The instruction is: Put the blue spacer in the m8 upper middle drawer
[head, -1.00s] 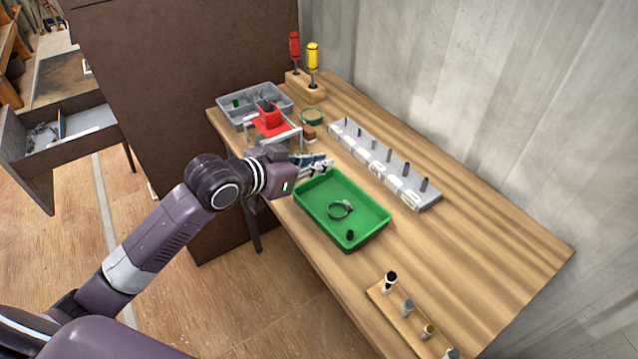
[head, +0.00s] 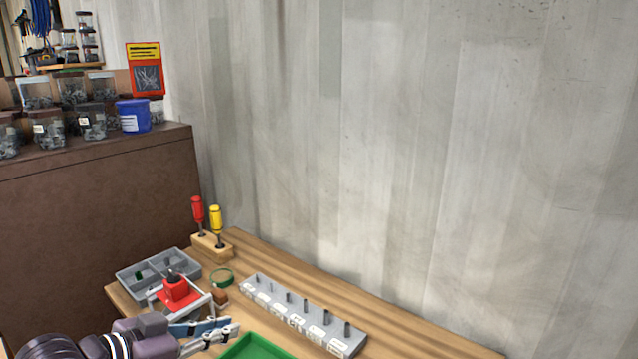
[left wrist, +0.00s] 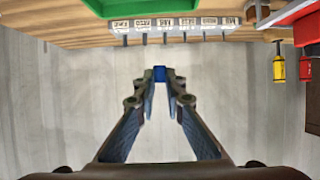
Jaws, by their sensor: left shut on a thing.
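My left gripper (head: 234,332) is held over the workbench, between the red tool and the green tray. In the left wrist view its fingertips (left wrist: 160,80) are closed on a small blue spacer (left wrist: 159,73), held at the very tips. The spacer cannot be made out in the head view. No drawer marked m8 can be made out in the views now. My right gripper is not in view.
A green tray (head: 232,352), a labelled grey pin block (head: 345,348), a red tool (head: 177,291), a grey divided bin (head: 128,285) and two screwdrivers (head: 198,210) are on the bench. Jars (head: 92,122) and a blue tub (head: 133,116) stand on a brown cabinet (head: 100,190).

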